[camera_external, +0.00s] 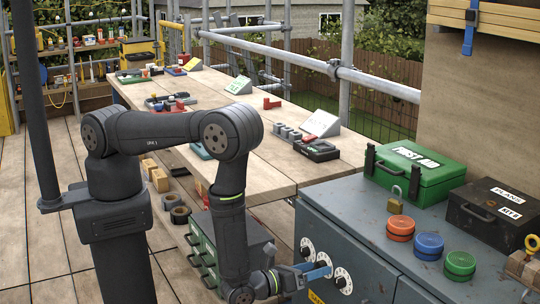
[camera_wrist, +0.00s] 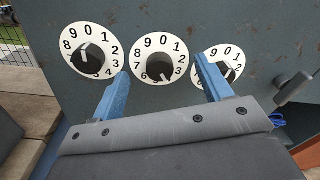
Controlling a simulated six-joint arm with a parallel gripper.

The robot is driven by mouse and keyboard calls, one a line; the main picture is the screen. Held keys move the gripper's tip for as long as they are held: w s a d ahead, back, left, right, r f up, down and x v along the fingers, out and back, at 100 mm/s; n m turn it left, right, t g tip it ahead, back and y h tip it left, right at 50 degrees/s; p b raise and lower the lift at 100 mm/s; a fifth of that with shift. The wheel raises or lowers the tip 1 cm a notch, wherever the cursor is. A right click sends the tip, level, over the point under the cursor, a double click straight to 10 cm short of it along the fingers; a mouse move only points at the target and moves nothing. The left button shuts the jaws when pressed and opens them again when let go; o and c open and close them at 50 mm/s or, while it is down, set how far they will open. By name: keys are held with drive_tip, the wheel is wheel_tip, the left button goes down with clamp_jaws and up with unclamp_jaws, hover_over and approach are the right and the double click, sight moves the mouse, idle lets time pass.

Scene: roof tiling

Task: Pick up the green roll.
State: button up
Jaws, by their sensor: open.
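The green roll (camera_external: 460,264) lies flat on top of the grey-blue metal cabinet (camera_external: 372,243) in the external view, near its front right. A blue roll (camera_external: 429,244) and an orange-red roll (camera_external: 400,226) lie in a row to its left. My gripper (camera_external: 318,270) is in front of the cabinet's dial face, lower than the cabinet top and well left of the green roll. In the wrist view my gripper (camera_wrist: 161,68) has its two blue fingers apart with nothing held between them. The green roll is not in the wrist view.
White number dials (camera_wrist: 160,54) with black knobs face my fingers. A green first-aid box (camera_external: 412,172), a brass padlock (camera_external: 395,200) and a black box (camera_external: 494,208) stand behind the rolls. A wooden bench (camera_external: 262,150) with tools lies to the left.

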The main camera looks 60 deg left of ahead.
drive_tip(key=shift+o, duration=0.6)
drive_tip(key=shift+s+d, duration=0.1)
